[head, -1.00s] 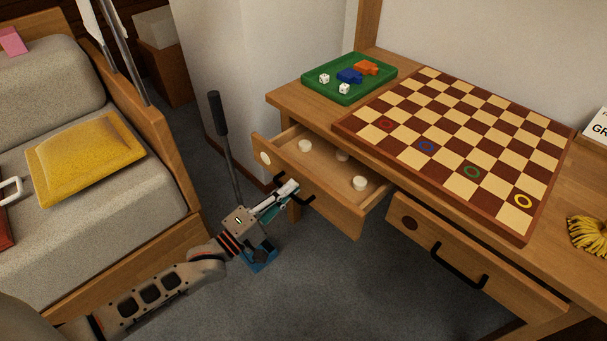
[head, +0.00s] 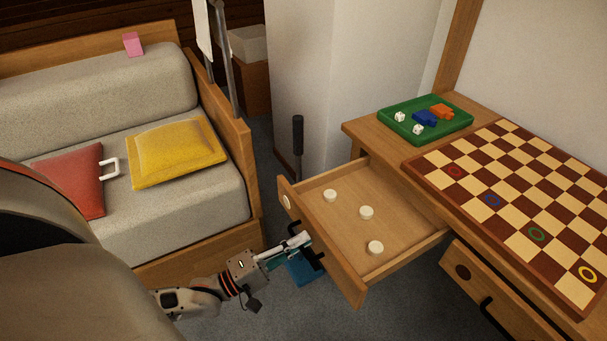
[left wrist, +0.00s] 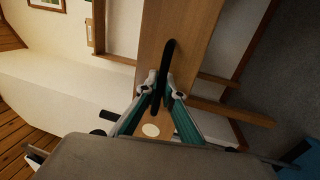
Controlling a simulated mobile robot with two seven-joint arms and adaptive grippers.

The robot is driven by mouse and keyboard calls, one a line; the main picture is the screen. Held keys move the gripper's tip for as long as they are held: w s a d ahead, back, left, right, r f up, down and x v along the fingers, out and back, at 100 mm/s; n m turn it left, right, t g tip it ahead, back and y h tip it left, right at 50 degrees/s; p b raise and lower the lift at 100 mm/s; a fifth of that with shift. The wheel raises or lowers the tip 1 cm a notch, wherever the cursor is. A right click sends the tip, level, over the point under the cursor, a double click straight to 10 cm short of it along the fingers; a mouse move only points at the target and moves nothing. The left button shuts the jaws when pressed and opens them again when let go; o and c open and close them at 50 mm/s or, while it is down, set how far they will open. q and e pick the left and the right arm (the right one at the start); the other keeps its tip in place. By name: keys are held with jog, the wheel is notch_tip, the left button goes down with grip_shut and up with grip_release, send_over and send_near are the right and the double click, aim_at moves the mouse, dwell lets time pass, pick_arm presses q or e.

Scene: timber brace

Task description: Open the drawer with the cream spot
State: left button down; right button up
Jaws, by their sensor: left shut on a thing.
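The drawer with the cream spot (head: 287,202) is pulled well out from the desk. Its floor is bare apart from three cream checkers pieces, one of them near the front (head: 330,195). My left gripper (head: 305,240) is shut on the black handle (head: 317,259) of this drawer. In the left wrist view the fingertips (left wrist: 162,90) close around the black handle (left wrist: 168,62), and the cream spot (left wrist: 151,130) shows on the drawer front. My right gripper is not in view.
A second drawer with a dark brown spot (head: 462,272) is at the right. A checkerboard (head: 520,200) and a green tray (head: 395,130) with dice and coloured pieces lie on the desk. A sofa (head: 190,220) with cushions stands at the left, with grey floor between.

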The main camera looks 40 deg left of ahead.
pick_arm(q)
jog(key=c, duration=2.4)
grip_release()
jog(key=shift+c, duration=0.2)
jog(key=v, duration=1.2)
